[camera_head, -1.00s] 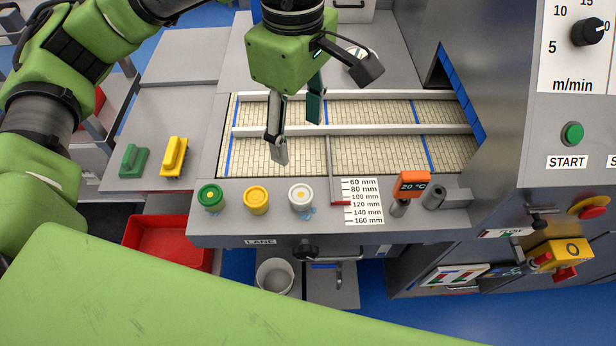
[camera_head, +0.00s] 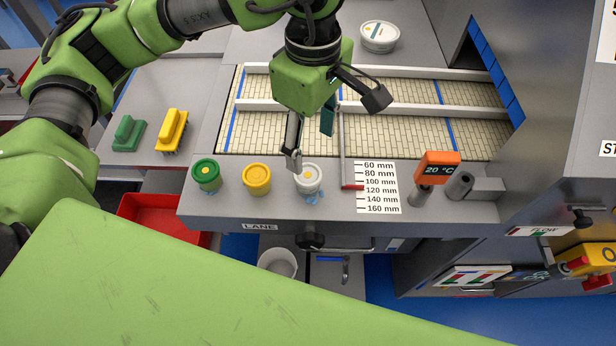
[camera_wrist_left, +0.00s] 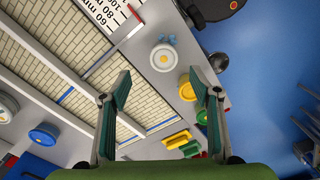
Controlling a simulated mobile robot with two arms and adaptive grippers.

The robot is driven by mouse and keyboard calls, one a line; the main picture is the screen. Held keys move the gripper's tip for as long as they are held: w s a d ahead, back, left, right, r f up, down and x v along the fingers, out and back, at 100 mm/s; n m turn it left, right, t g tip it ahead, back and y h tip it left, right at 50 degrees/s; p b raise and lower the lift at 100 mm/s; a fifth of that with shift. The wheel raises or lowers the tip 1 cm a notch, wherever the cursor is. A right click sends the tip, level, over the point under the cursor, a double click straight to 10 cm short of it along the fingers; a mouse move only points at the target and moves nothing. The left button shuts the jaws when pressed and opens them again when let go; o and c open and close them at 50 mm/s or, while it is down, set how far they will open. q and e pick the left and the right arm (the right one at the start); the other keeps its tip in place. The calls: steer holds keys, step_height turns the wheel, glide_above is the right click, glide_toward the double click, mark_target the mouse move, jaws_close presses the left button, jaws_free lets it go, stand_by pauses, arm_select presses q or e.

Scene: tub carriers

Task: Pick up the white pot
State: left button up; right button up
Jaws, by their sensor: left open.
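The white pot (camera_head: 308,180) stands on the front ledge of the grey machine, right of the yellow and green pots. It has a yellow dot on top and blue bits at its base. My left gripper (camera_head: 312,148) is open and empty, just above and behind the white pot; one finger overlaps its edge in the head view. In the left wrist view the white pot (camera_wrist_left: 164,58) lies ahead of the open fingers (camera_wrist_left: 160,95), apart from them. My right gripper is not in view; a large green arm part fills the lower left.
The yellow pot (camera_head: 257,179) and green pot (camera_head: 207,175) stand to the left. A millimetre scale (camera_head: 378,187), red-tipped rod (camera_head: 347,150) and orange thermometer (camera_head: 437,166) are to the right. Brushes (camera_head: 172,130) lie further left. A tub (camera_head: 379,36) stands behind the belt.

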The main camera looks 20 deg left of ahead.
mark_target(307, 173)
arm_select(q)
step_height(307, 173, down, 4)
steer(key=shift+f+p, duration=0.2)
steer(key=shift+p, duration=0.15)
steer(key=shift+s+a+f, duration=0.1)
steer(key=shift+f, duration=0.15)
steer(key=f, duration=0.1)
steer(key=f+p, duration=0.1)
steer(key=f, duration=0.1)
steer(key=f+p, duration=0.1)
steer(key=shift+s+a+f, duration=0.15)
steer(key=shift+s+a, duration=0.05)
steer(key=shift+a, duration=0.05)
steer(key=shift+f, duration=0.25)
steer(key=c, duration=1.2)
